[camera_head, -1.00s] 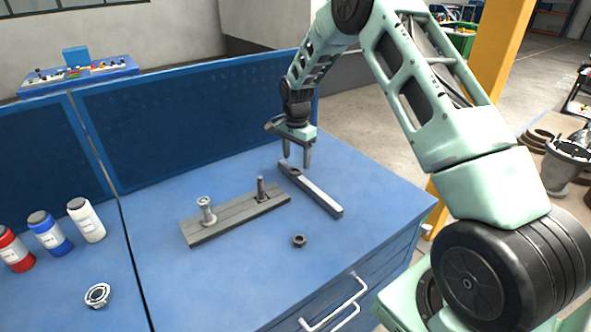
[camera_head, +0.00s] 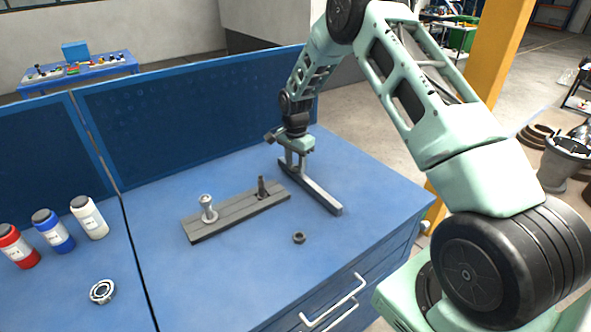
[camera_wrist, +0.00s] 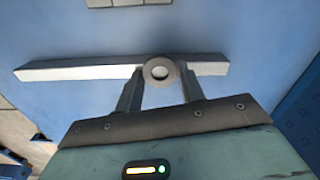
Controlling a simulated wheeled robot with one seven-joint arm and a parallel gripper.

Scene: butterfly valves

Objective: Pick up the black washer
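A dark grey ring, which looks like the black washer (camera_wrist: 149,81), lies on a long grey metal bar (camera_wrist: 80,71) in the wrist view. Its centre shows light. My gripper (camera_wrist: 161,78) points down with one finger on each side of the ring, very close to it. I cannot tell whether the fingertips touch it. In the head view, my gripper (camera_head: 294,170) is at the far end of the bar (camera_head: 322,196), where the fingers hide the ring.
A grey plate (camera_head: 236,215) with a pale flanged pin (camera_head: 208,207) and a dark peg (camera_head: 262,187) lies left of the bar. A small dark nut-like ring (camera_head: 299,238) lies in front. A bearing (camera_head: 102,292) and bottles (camera_head: 52,232) stand left. A blue panel (camera_head: 200,115) rises behind.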

